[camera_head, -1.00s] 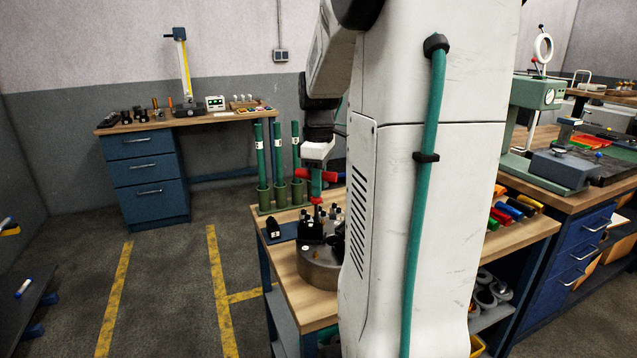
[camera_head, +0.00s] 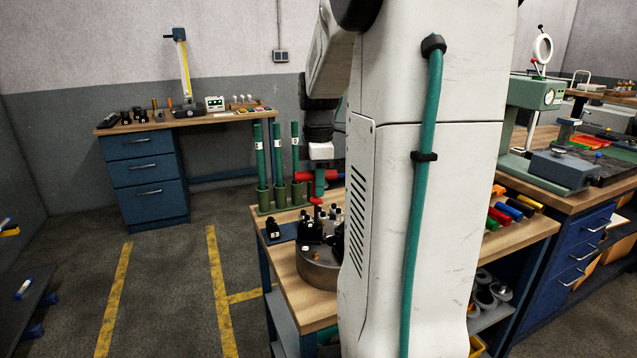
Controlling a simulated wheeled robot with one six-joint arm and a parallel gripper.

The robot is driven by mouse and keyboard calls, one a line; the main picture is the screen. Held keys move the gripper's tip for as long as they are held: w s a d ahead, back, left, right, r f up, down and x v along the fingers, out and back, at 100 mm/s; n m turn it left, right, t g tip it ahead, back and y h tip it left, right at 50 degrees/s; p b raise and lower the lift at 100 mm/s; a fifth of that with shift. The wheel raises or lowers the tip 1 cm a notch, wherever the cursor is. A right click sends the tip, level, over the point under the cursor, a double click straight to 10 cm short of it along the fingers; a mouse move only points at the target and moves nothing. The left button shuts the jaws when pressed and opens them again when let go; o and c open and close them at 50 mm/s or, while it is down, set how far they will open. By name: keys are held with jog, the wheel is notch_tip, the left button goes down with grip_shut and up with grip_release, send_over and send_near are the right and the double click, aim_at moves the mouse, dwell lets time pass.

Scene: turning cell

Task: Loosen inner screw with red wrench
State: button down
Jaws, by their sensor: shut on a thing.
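My gripper (camera_head: 319,190) hangs above the bench, pointing down, and is shut on the red wrench (camera_head: 304,175). Red handle parts show on both sides of the teal fingers, and a red lower part (camera_head: 316,201) shows beneath them. The lower end is just above or at the dark tool fixture (camera_head: 310,230), which sits on a round grey metal base (camera_head: 317,270). The inner screw cannot be made out. I cannot tell whether the wrench is seated on it. My white column hides the fixture's right side.
Green tubes (camera_head: 277,155) stand in holders behind the fixture on the wooden bench (camera_head: 288,278). A small black block (camera_head: 272,228) sits on the left. Coloured handles (camera_head: 515,211) lie on the bench's right side. Floor to the left is mostly clear.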

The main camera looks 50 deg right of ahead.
jog(key=shift+n, duration=0.6)
jog(key=shift+w+n, duration=0.1)
jog(key=shift+n, duration=1.3)
jog(key=shift+n, duration=1.4)
jog(key=shift+w, duration=0.1)
jog(key=shift+d+n, duration=0.1)
jog(key=shift+n, duration=1.3)
